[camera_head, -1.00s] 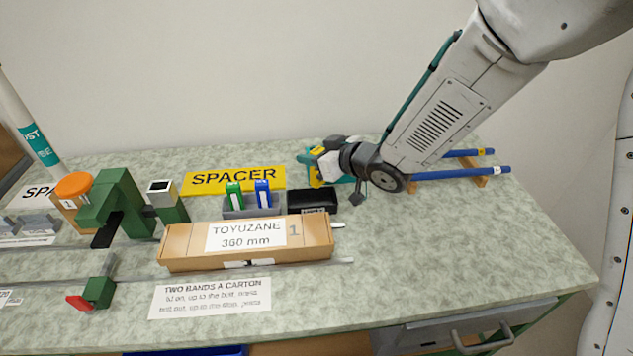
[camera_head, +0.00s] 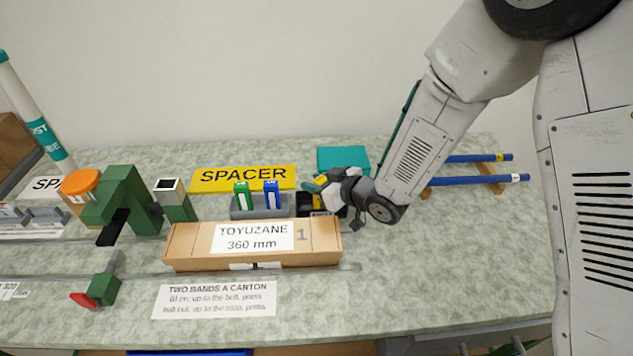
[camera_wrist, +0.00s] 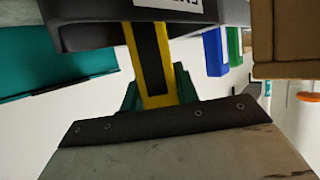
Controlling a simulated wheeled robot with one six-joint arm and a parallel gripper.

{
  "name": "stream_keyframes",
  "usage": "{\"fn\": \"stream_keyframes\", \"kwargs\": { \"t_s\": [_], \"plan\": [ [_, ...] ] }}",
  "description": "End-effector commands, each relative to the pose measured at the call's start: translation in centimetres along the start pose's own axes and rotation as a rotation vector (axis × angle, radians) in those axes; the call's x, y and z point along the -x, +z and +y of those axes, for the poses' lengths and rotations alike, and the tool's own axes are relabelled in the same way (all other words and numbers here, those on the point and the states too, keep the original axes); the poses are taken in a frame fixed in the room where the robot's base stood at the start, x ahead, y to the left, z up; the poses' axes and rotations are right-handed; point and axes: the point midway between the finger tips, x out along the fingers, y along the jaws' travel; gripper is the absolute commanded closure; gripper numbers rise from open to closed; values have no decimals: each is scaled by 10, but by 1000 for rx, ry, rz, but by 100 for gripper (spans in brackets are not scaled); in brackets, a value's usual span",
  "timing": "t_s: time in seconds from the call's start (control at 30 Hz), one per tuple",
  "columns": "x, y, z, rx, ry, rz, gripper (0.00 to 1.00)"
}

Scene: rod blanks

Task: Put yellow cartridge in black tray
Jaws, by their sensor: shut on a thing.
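The yellow cartridge (camera_wrist: 135,55), with a dark stripe along it, is gripped between the teal fingers of my gripper (camera_wrist: 158,92) in the wrist view. In the head view, my gripper (camera_head: 322,186) is at the black tray (camera_head: 303,209), and the cartridge (camera_head: 317,202) shows as a small yellow patch below the fingers. In the wrist view, the cartridge's far end overlaps the black tray (camera_wrist: 85,38), which has a white label. I cannot tell whether the cartridge touches the tray's floor. My wrist hides part of the tray in the head view.
A grey holder (camera_head: 240,212) with a green and a blue cartridge stands just left of the tray. A long carton (camera_head: 200,245) lies in front. A teal box (camera_head: 343,158) is behind my gripper. Blue rods (camera_head: 470,181) lie on a rack at right. The right front bench is clear.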

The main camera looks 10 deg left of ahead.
Motion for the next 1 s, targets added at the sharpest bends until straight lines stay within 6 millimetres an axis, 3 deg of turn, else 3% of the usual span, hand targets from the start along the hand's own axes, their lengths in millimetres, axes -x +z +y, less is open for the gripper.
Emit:
{"fn": "stream_keyframes", "kwargs": {
  "t_s": [0.3,0.33,0.4,0.77,1.0],
  "plan": [
    [-1,3,0,0,0,0,92],
    [-1,2,0,1,0,0,61],
    [-1,2,0,1,0,0,48],
    [3,-1,0,-1,1,0,48],
    [47,-1,1,-1,4,1,48]
  ]
}}
